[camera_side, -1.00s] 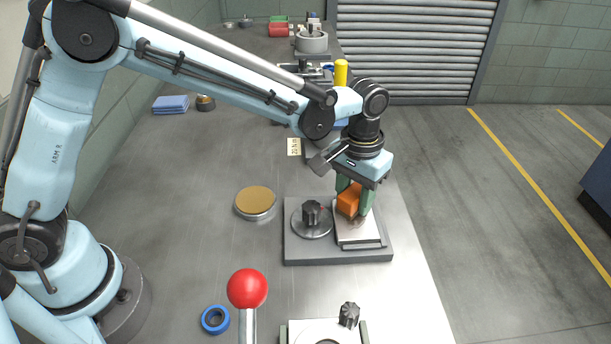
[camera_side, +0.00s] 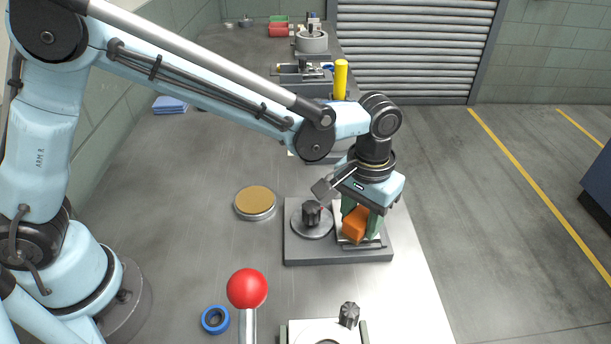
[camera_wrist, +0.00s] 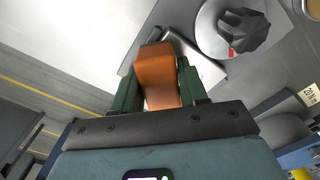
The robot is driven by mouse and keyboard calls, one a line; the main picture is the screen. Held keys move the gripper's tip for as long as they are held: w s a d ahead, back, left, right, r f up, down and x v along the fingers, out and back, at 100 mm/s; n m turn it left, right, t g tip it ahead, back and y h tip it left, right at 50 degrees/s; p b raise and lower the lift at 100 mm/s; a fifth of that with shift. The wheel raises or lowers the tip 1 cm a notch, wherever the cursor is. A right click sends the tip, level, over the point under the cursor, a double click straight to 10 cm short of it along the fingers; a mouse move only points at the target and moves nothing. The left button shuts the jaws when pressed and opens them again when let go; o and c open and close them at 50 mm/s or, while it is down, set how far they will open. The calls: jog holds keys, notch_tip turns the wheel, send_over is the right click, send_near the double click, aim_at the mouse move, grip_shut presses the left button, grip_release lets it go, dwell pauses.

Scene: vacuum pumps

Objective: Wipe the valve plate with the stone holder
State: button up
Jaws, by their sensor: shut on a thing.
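The stone holder is an orange block (camera_side: 355,224); it also shows in the wrist view (camera_wrist: 157,80). My gripper (camera_side: 360,222) is shut on it, with a green finger on each side. The holder is down at the valve plate, a pale flat plate (camera_side: 342,208) on the right part of a dark grey base (camera_side: 310,255). Whether the holder touches the plate cannot be told for sure. In the wrist view a part of the pale plate (camera_wrist: 205,66) shows beside the right finger. The holder and my fingers hide most of the plate.
A black knob (camera_side: 311,212) on a round disc stands just left of the plate. A tan-topped round dish (camera_side: 255,203), a blue ring (camera_side: 216,319) and a red ball-topped lever (camera_side: 247,289) are on the bench. A yellow cylinder (camera_side: 341,78) stands behind my wrist.

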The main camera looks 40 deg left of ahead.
jog(key=shift+r, duration=3.85)
jog(key=shift+s+r, duration=0.1)
jog(key=shift+s, duration=0.2)
jog(key=s+a+n, duration=0.2)
jog(key=s+n, duration=0.3)
jog(key=s, duration=0.7)
jog(key=s+a+n, duration=0.3)
jog(key=s+n, duration=0.1)
jog(key=s, duration=0.9)
send_over(251, 265)
notch_tip(251, 265, down, 8)
jog(key=shift+r, duration=0.1)
jog(key=shift+f, duration=2)
jog(key=shift+f, duration=0.1)
